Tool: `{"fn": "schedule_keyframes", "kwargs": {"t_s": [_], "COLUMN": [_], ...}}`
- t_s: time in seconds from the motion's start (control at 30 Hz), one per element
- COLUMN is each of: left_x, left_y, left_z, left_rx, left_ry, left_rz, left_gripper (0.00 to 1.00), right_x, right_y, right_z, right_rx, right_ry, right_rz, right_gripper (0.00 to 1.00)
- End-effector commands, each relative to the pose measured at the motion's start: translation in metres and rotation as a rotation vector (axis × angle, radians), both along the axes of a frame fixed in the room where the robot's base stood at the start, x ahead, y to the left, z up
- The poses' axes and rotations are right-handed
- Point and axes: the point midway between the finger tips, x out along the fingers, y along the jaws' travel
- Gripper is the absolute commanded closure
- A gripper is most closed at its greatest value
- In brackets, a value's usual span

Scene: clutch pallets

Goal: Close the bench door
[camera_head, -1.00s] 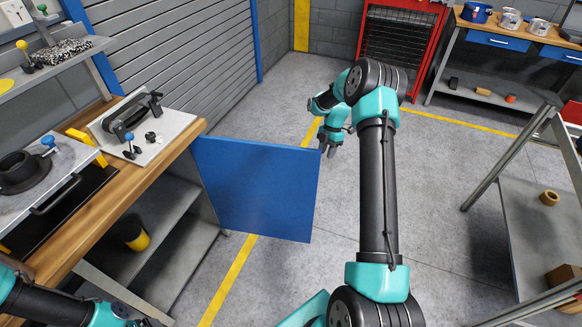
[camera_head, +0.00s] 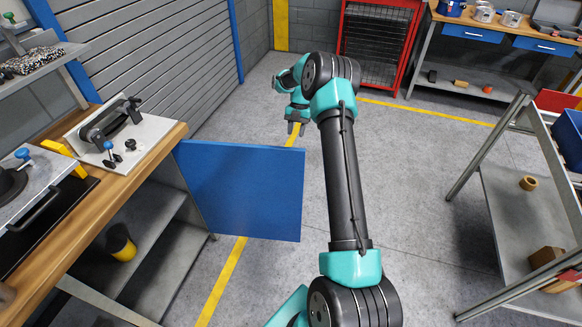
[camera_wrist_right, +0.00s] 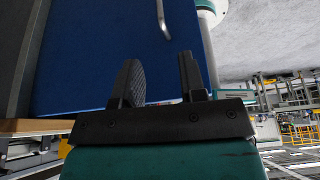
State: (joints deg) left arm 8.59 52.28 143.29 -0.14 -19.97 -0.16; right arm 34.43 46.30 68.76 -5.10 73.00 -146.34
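The bench door (camera_head: 245,190) is a blue panel standing open, swung out from the end of the wooden-topped bench (camera_head: 150,165) over the floor. My right gripper (camera_head: 297,128) shows just above and beyond the door's top edge, near its free right end. In the right wrist view, my right gripper (camera_wrist_right: 160,82) has its two fingers apart with nothing between them. The blue door (camera_wrist_right: 110,50) fills the view behind the fingers, and a metal handle (camera_wrist_right: 162,18) shows on its face. I cannot tell whether the fingers touch the door. My left gripper is not in view.
A clamp fixture (camera_head: 110,125) sits on the bench top, and a yellow-black cup (camera_head: 121,243) stands on its lower shelf. A red cabinet (camera_head: 378,50) stands at the back. A metal rack (camera_head: 510,230) is at right. Floor between the door and rack is clear apart from my right arm.

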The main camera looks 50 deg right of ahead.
Motion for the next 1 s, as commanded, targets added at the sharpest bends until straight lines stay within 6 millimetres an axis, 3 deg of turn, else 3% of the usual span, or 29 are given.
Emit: {"fn": "schedule_keyframes", "kwargs": {"t_s": [0.8,1.0], "left_x": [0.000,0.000], "left_y": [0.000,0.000], "left_z": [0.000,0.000], "left_rx": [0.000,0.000], "left_ry": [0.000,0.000], "left_rz": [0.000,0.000], "left_gripper": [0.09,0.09], "right_x": [-0.023,-0.026], "right_y": [0.047,0.054], "right_z": [-0.125,-0.143], "right_rx": [0.001,0.000], "right_ry": [0.002,0.002], "right_rz": [-0.001,-0.001], "right_gripper": [0.62,0.62]}}
